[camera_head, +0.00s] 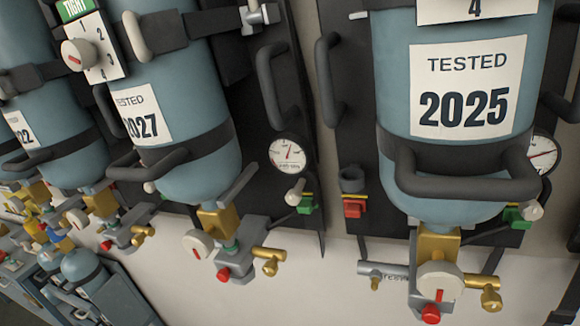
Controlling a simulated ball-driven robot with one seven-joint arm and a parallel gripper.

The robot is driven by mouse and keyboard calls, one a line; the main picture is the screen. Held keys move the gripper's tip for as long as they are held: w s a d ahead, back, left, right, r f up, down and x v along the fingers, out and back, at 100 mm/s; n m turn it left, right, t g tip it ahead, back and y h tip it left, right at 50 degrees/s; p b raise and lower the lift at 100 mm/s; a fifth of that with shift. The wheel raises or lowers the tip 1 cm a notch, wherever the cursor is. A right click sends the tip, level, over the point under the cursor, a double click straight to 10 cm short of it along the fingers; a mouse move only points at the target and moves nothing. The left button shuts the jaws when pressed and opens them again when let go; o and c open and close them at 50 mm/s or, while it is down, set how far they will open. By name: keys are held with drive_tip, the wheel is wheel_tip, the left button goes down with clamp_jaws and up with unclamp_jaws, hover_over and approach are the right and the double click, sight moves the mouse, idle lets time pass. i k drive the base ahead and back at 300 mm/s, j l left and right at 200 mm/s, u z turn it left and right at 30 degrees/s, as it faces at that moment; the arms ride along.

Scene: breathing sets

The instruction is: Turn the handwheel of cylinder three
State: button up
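A blue cylinder marked TESTED 2027 (185,140) hangs left of centre, tilted in the picture; its number is out of view. Below it is a brass valve (217,218) with a round white handwheel (198,245) bearing a red mark, on the valve's left side. To the right is a larger, nearer cylinder marked 4 and TESTED 2025 (460,160). Its white handwheel (440,282) has a red mark and sits on a brass valve. Another cylinder (50,125), with a label ending in 22, is at the left. My gripper is not in view.
Dark bar handles (465,178) stick out from the racks. A pressure gauge (288,153) sits between the two nearer cylinders. A numbered dial plate (95,45) under a green TIGHT sign is top left. Small cylinders (85,270) stand lower left. Pale wall shows below the middle.

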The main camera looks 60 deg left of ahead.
sight(198, 244)
drive_tip(key=u, duration=1.5)
